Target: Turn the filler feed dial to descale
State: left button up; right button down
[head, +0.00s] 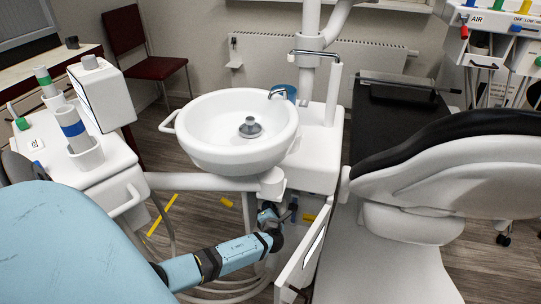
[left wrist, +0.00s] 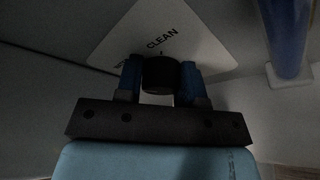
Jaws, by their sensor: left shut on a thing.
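The filler feed dial (left wrist: 160,77) is a short black round knob in the left wrist view. It sits in front of a white label plate (left wrist: 190,35) that reads CLEAN above the dial. More lettering at the plate's left is partly hidden and unreadable. My left gripper (left wrist: 158,84) has a blue finger on each side of the dial and is shut on it. In the head view my left gripper (head: 269,214) reaches low under the white basin, beside the unit's base. The dial is hidden there. My right gripper is not in view.
The white spittoon basin (head: 236,129) and its support arm (head: 208,182) are just above my left gripper. A white panel (head: 303,254) stands to its right, before the dental chair (head: 420,190). A blue tube (left wrist: 287,35) hangs right of the plate. Hoses lie below.

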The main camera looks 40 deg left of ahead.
pick_arm(q)
jog(key=m+y+p, duration=0.1)
jog(key=m, duration=0.1)
jog(key=m+p, duration=0.1)
jog(key=p, duration=0.1)
jog(key=shift+r+m+y, duration=0.2)
jog(key=shift+m+y, duration=0.2)
jog(key=m+t+y+p, duration=0.1)
jog(key=m, duration=0.3)
jog(key=shift+f, duration=0.1)
jog(key=m+t, duration=0.1)
jog(key=m, duration=0.1)
jog(key=m+t+y, duration=0.1)
jog(key=m, duration=0.2)
jog(key=shift+m, duration=0.3)
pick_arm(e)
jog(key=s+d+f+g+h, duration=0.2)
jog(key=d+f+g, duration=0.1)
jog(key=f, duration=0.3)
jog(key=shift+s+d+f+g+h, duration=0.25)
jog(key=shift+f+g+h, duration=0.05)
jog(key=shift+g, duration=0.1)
pick_arm(q)
jog(key=shift+m, duration=0.3)
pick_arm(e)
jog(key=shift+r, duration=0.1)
pick_arm(q)
jog(key=shift+a, duration=0.1)
jog(key=o, duration=0.9)
jog(key=shift+s, duration=0.1)
